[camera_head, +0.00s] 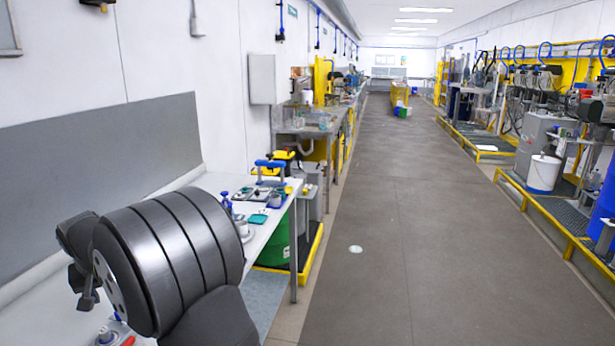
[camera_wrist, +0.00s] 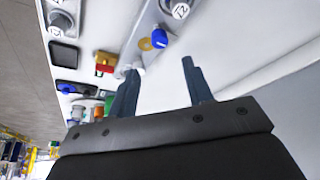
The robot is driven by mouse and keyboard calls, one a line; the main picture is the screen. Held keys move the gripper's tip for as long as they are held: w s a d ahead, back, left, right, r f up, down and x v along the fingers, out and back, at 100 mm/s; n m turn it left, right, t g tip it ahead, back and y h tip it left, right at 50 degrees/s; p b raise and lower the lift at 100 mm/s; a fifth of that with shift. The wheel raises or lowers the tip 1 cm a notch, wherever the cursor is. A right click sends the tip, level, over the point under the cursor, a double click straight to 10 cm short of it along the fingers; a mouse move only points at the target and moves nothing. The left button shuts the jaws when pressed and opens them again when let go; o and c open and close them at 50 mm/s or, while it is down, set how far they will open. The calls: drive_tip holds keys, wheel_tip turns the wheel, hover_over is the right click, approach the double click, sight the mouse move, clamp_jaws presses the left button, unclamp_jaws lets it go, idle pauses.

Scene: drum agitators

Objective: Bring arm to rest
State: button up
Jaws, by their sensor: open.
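My gripper (camera_wrist: 160,66) shows in the wrist view with its two dark fingers apart and nothing between them. Behind the fingers is a white surface of the bench. In the head view my dark arm fills the lower left, over the near end of the white bench (camera_head: 262,243). The fingers are not clear in the head view, and the arm hides part of the bench.
In the wrist view, a blue-capped item (camera_wrist: 160,38), a red and yellow block (camera_wrist: 106,62) and a dark tray (camera_wrist: 65,54) lie on the bench. A grey panel (camera_head: 95,150) stands behind the bench.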

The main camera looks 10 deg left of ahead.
drive_tip(key=v, duration=0.8)
drive_tip(key=x, duration=1.7)
drive_tip(key=shift+f, duration=0.4)
drive_tip(key=shift+r+n, duration=0.2)
drive_tip(key=shift+n, duration=0.3)
drive_tip(key=shift+w+n+g+y, duration=0.1)
drive_tip(key=shift+n+g+y, duration=0.4)
drive_tip(key=shift+n, duration=1.15)
drive_tip(key=shift+w+n+g+y, duration=0.1)
drive_tip(key=shift+n+g, duration=0.8)
drive_tip(key=shift+n, duration=0.75)
drive_tip(key=n+g, duration=0.1)
drive_tip(key=n, duration=0.2)
drive_tip(key=shift+w+n, duration=0.1)
drive_tip(key=shift+n, duration=0.3)
drive_tip(key=shift+n+g+h, duration=0.3)
drive_tip(key=shift+n+g, duration=0.6)
drive_tip(key=shift+n, duration=1)
